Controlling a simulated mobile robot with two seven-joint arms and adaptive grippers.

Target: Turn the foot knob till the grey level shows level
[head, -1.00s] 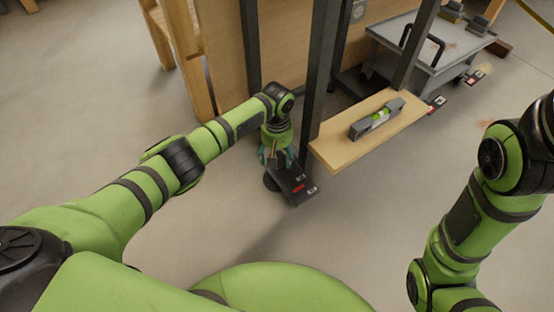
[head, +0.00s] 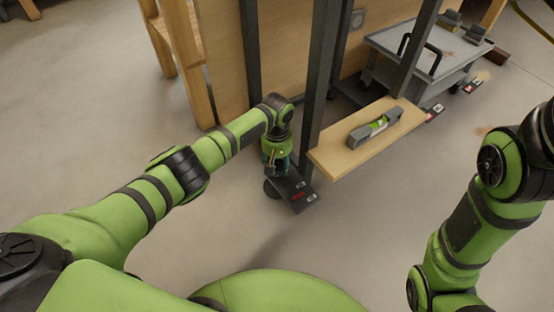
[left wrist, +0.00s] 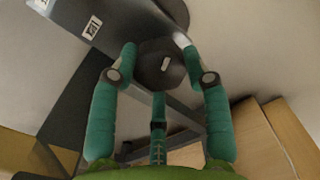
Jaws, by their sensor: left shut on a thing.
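The foot knob (left wrist: 162,66) is a dark, many-sided knob with a small pale mark on its face, seen in the left wrist view. My left gripper (left wrist: 160,60) has its teal fingers on both sides of the knob, shut on it. In the head view my left gripper (head: 276,168) is low by the post's foot, and the knob is hidden there. The grey level (head: 375,129) lies on the wooden shelf (head: 340,158), with a green vial on top; the bubble is too small to read. My right gripper is out of view.
A dark plate (head: 296,196) with red and white labels sits at the post's foot beside my left gripper. A dark upright post (head: 318,75) stands between that gripper and the shelf. A grey cart (head: 450,60) is behind. The floor in front is clear.

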